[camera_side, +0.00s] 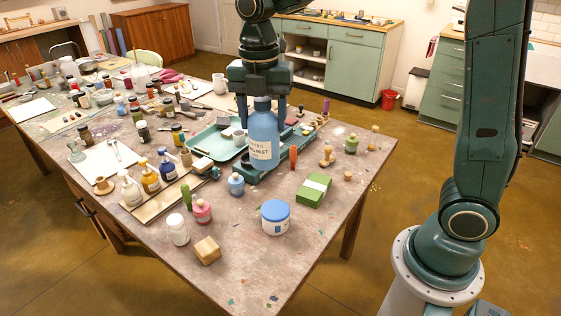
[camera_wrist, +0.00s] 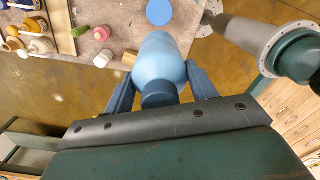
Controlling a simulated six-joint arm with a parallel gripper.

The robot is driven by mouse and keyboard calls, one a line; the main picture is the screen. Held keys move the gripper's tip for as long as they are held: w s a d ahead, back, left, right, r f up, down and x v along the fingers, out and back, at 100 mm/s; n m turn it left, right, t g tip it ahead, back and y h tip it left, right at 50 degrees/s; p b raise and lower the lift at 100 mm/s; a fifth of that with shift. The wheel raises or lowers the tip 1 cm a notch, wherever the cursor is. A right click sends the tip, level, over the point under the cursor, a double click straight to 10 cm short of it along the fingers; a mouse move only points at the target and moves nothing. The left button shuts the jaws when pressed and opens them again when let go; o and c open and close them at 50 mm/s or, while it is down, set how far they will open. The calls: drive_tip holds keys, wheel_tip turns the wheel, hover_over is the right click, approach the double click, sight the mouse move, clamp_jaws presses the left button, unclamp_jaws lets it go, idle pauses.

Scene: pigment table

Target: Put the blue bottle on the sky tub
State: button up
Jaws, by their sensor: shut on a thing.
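The blue bottle (camera_side: 263,138) has a white label and stands upright between my gripper's (camera_side: 261,112) fingers, which are shut on its upper part. In the wrist view the blue bottle (camera_wrist: 160,58) fills the space between the fingers of my gripper (camera_wrist: 160,84). Its base appears clear of the table, though its exact height is hard to tell. The sky tub (camera_side: 275,218), white with a blue lid, stands at the table's front, apart from the bottle and nearer the side camera. Its round blue lid (camera_wrist: 160,12) shows at the top of the wrist view, beyond the bottle.
A green box (camera_side: 314,191) stands to the right of the tub, and a wooden block (camera_side: 207,250) to its left. A pink bottle (camera_side: 202,211) and a small blue bottle (camera_side: 236,184) stand near. A teal tray (camera_side: 213,145) lies behind. The tub's lid looks bare.

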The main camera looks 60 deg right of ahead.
drive_tip(key=d, duration=0.1)
drive_tip(key=d+r, duration=0.1)
drive_tip(key=d, duration=0.1)
drive_tip(key=d+r, duration=0.1)
drive_tip(key=shift+w+d, duration=0.2)
drive_tip(key=shift+w, duration=0.15)
drive_tip(key=shift+f, duration=0.15)
wheel_tip(320, 180, down, 16)
drive_tip(key=shift+r, duration=0.2)
drive_tip(key=shift+f, duration=0.1)
drive_tip(key=shift+f, duration=2)
drive_tip(key=shift+f, duration=0.1)
drive_tip(key=o, duration=1.2)
